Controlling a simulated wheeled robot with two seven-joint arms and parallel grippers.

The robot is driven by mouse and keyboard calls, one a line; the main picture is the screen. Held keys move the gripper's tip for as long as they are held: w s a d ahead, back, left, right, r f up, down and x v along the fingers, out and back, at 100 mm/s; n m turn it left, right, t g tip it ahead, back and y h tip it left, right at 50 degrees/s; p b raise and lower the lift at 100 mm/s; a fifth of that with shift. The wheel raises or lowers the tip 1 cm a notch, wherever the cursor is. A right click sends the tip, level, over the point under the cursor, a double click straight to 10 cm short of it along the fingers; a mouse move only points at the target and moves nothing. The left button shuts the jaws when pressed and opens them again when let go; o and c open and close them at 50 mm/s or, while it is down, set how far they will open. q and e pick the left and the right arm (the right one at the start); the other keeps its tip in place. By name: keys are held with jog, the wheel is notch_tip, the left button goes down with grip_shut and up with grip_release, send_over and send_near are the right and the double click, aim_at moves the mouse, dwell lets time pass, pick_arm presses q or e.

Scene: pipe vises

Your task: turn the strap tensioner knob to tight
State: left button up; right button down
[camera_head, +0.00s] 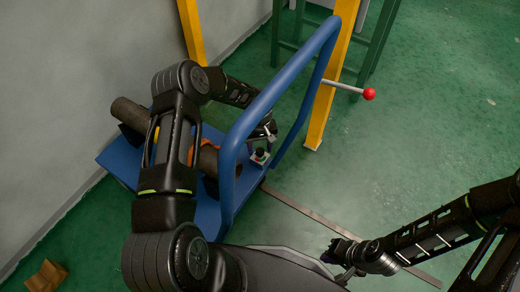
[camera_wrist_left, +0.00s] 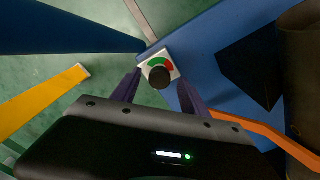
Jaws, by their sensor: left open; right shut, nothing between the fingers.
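The strap tensioner knob (camera_wrist_left: 159,78) is black and round. It sits on a small white plate (camera_wrist_left: 146,58) with a green and red dial, at the edge of the blue cart. In the head view the plate (camera_head: 260,156) is small and partly covered. My left gripper (camera_head: 264,138) is just above it. In the left wrist view my left gripper (camera_wrist_left: 159,82) is open, one finger on each side of the knob; contact cannot be told. An orange strap (camera_wrist_left: 252,126) runs toward a dark pipe (camera_wrist_left: 301,60). My right gripper (camera_head: 335,254) is shut and empty, away from the knob.
The blue cart (camera_head: 118,164) carries the pipe (camera_head: 130,114). Its blue tube handle (camera_head: 262,103) rises beside my left arm. A grey lever with a red ball (camera_head: 369,94) sticks out from a yellow post (camera_head: 325,100).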

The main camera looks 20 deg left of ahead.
pick_arm(q)
jog(key=shift+f, duration=0.3)
grip_shut()
dwell(0.5)
